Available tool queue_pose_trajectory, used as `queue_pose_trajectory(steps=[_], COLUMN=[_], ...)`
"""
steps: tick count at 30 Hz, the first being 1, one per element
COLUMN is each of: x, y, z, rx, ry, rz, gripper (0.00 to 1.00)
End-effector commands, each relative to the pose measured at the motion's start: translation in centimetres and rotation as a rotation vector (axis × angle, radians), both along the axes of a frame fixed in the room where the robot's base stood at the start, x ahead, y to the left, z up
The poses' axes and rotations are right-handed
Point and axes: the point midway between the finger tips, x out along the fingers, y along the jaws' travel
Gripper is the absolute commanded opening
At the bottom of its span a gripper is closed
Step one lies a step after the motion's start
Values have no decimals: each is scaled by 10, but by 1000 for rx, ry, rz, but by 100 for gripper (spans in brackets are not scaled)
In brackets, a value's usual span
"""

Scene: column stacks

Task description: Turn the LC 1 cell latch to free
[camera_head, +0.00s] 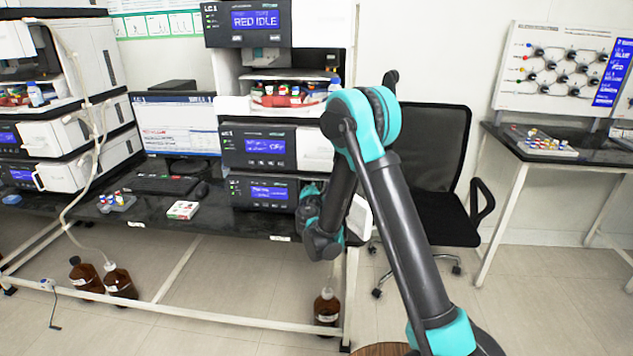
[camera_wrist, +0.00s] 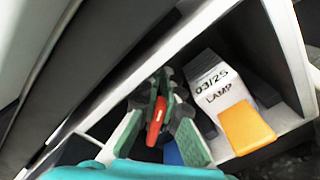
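The LC 1 stack stands left of my arm in the head view, with its top module (camera_head: 248,22) reading "RED IDLE". My gripper (camera_head: 310,205) is at the right side of its lowest module (camera_head: 262,193), partly hidden by my own arm. In the wrist view, the green-padded fingers of my gripper (camera_wrist: 168,100) reach into a pale compartment, one on each side of a small red-orange lever (camera_wrist: 156,122), probably the cell latch. The pads come close together near it. I cannot tell whether they touch it. The lever's base is hidden.
In the wrist view, a white box (camera_wrist: 212,85) marked "03/25 LAMP" with an orange block (camera_wrist: 246,127) sits right of the fingers. Compartment walls (camera_wrist: 290,55) stand close around. In the head view, a black chair (camera_head: 435,150) is right of my arm.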

Motion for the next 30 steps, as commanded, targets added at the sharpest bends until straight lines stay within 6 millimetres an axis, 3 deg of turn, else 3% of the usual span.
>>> queue_pose_trajectory(steps=[15,30], x=[-1,-1], y=[-3,-4], z=[-7,-9], rx=[390,498], ry=[-13,-16], rz=[0,-1], gripper=[0,0])
